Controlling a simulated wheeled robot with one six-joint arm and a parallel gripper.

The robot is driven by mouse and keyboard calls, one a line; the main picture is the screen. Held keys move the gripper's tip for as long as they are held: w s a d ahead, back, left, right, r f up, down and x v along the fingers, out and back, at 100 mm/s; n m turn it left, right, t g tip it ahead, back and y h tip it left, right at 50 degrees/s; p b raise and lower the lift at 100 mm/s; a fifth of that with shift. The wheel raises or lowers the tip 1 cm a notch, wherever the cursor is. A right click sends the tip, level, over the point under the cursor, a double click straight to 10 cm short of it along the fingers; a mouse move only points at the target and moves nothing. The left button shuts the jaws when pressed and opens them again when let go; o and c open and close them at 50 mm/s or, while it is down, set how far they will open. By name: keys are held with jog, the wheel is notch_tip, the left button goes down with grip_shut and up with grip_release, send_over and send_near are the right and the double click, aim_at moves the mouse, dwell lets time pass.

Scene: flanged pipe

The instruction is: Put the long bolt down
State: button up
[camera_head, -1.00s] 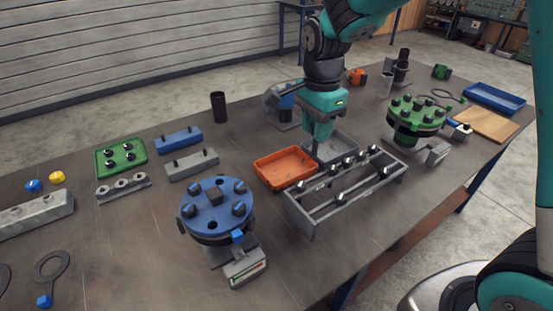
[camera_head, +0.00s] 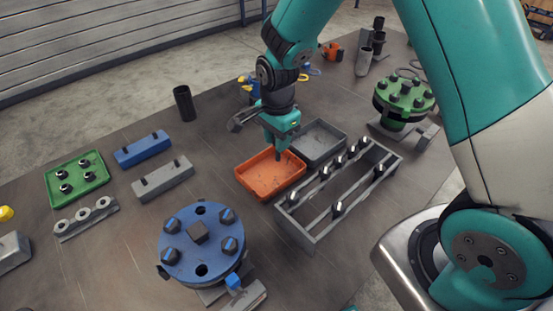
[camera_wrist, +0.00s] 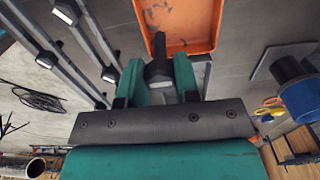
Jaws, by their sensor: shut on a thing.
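My gripper (camera_head: 278,140) points down over the back right side of the orange tray (camera_head: 255,187). In the wrist view my gripper (camera_wrist: 159,82) is shut on the long bolt (camera_wrist: 158,48), with a finger on either side of its hex head. The bolt's dark shank reaches across the near edge of the orange tray (camera_wrist: 205,25) in that view. In the head view the bolt (camera_head: 277,155) shows only as a short dark piece below the fingers. Whether its tip touches the tray cannot be told.
A grey tray (camera_head: 340,137) stands right behind the orange one. A grey rack with several bolts (camera_head: 311,239) stands to the right. The blue flange (camera_head: 185,257) is in front, the green flange (camera_head: 404,93) at the back right. A black cylinder (camera_head: 184,103) stands at the back left.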

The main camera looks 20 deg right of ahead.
notch_tip(320, 180, down, 9)
jog(key=shift+r+p, duration=0.2)
jog(key=shift+p, duration=0.45)
jog(key=shift+f, duration=0.1)
jog(key=o, duration=1)
notch_tip(320, 180, up, 12)
jog(key=b, duration=0.3)
jog(key=s+a+r+n+y, duration=0.2)
jog(key=s+a+r+n, duration=0.1)
jog(key=s+r+n, duration=0.5)
jog(key=s+a+r+n+y, duration=0.2)
jog(key=s+r+n, duration=0.6)
jog(key=s+n, duration=0.5)
jog(key=shift+s+a+n, duration=0.3)
jog(key=shift+s+a, duration=0.25)
jog(key=shift+s, duration=0.6)
